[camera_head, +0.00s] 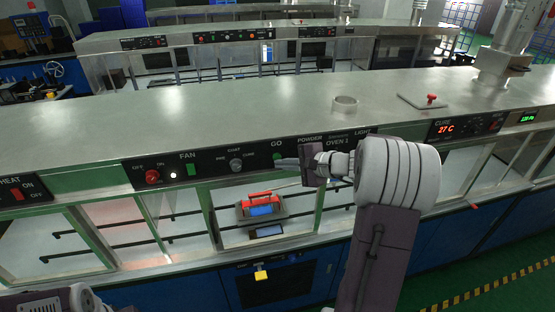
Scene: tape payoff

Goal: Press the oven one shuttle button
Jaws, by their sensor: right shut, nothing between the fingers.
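The black oven control panel (206,171) runs along the front of the steel counter and carries the label OVEN 1. Under the label GO, a small green button (277,157) is partly visible. My right gripper (281,162) is shut and empty, with its fingertips pointing left, right at this button. The tips overlap the button's lower edge in the picture; I cannot tell whether they touch it. My right gripper and wrist hide part of the panel near POWDER and LIGHT. Only part of my left arm shows at the bottom left; its gripper is out of view.
The panel also has a grey selector knob (236,165), a green fan button (191,169) and a red knob (152,176). Below, a red-handled carrier (262,207) sits behind the glass. A steel ring (345,104) and a red-knobbed plate (424,101) lie on the counter.

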